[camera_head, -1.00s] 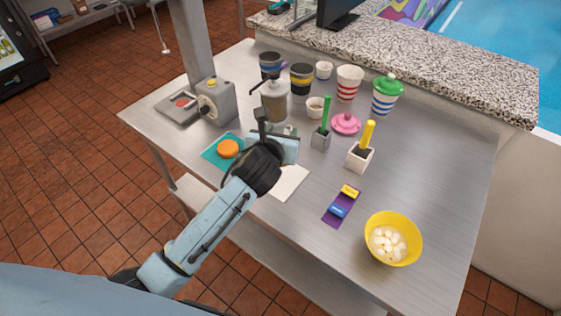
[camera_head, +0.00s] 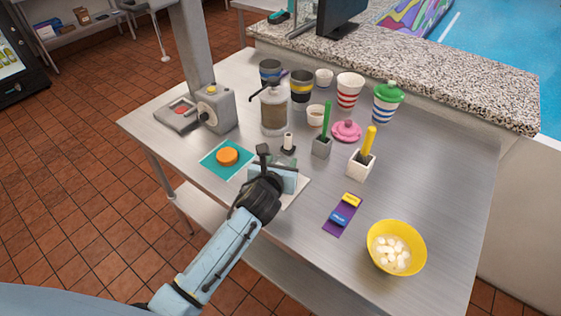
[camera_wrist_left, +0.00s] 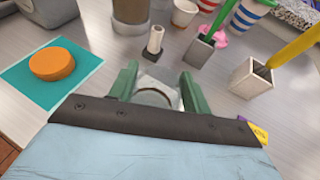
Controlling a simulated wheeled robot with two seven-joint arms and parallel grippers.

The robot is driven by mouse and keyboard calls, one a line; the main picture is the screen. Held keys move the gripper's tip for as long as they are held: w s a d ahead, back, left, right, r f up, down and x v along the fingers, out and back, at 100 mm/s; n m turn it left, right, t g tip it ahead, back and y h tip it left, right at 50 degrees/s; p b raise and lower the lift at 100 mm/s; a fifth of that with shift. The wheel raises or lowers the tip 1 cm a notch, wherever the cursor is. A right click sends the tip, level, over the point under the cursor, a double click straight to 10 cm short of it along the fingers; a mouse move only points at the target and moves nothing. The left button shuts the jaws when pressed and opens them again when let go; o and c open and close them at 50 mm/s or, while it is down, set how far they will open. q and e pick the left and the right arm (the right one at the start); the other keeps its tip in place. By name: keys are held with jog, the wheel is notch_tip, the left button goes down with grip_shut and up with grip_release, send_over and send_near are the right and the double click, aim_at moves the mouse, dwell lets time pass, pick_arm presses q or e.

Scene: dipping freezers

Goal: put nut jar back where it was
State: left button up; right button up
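My left gripper (camera_head: 274,176) is low over the white mat (camera_head: 297,192) near the table's front left. In the left wrist view, the clear nut jar (camera_wrist_left: 157,94) stands between its two green fingers, which look closed on its sides. Its round rim faces up; its lower part is hidden by the gripper. In the head view the jar is hidden behind my gripper. I cannot tell whether the jar touches the mat. My right gripper is not in view.
A teal mat with an orange disc (camera_head: 227,156) lies just left. A small black stand with a white cylinder (camera_head: 288,142) and a pump dispenser (camera_head: 273,108) are behind. A purple strip (camera_head: 343,214) and a yellow bowl with white pieces (camera_head: 394,240) are right.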

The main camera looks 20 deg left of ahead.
pick_arm(q)
jog(key=o, duration=0.4)
jog(key=shift+c, duration=0.2)
jog(key=shift+r, duration=0.1)
jog(key=shift+s+r, duration=0.1)
jog(key=p+v, duration=0.1)
jog(key=v, duration=1)
jog(key=shift+s, duration=0.35)
jog(key=shift+r, duration=0.15)
